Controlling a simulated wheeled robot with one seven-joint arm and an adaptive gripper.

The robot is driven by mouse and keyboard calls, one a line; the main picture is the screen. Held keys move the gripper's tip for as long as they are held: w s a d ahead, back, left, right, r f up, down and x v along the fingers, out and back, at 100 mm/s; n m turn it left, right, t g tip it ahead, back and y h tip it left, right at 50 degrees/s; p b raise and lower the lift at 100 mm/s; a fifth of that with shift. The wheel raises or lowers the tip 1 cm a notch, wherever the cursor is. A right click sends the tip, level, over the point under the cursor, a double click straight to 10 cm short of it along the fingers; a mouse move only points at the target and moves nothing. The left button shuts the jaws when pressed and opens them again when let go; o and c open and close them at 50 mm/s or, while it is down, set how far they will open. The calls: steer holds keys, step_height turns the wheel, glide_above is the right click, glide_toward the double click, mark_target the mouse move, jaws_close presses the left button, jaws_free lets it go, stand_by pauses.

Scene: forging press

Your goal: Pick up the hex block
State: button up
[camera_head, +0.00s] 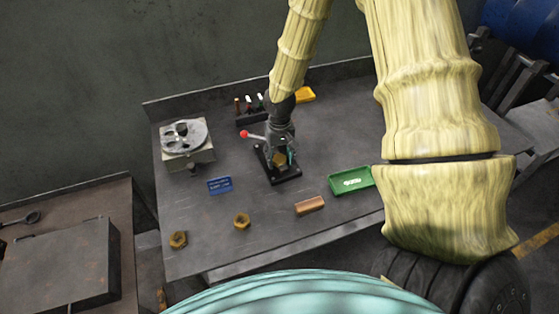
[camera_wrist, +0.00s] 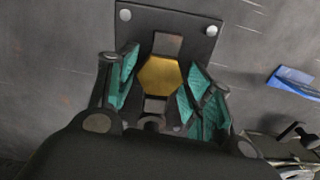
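The hex block (camera_wrist: 160,75) is gold and sits on the dark press base plate (camera_wrist: 205,18) in the wrist view. In the head view the hex block (camera_head: 280,160) shows small on the press fixture (camera_head: 287,176), partly hidden by my gripper. My gripper (camera_wrist: 160,88) points down at the block, with a teal-padded finger on either side of it. The fingers look spread, with narrow gaps to the block; contact is hard to judge. In the head view my gripper (camera_head: 282,155) is low over the fixture.
A red-knobbed lever (camera_head: 244,134) stands close left of my gripper. Two brass nuts (camera_head: 241,220) (camera_head: 178,239), a copper bar (camera_head: 309,205), a green tray (camera_head: 340,184) and a blue card (camera_head: 219,185) lie on the table. A disc-topped device (camera_head: 185,140) is at left. A tool rack (camera_head: 250,118) stands behind.

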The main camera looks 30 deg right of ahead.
steer(key=c, duration=0.7)
steer(key=shift+r, duration=0.1)
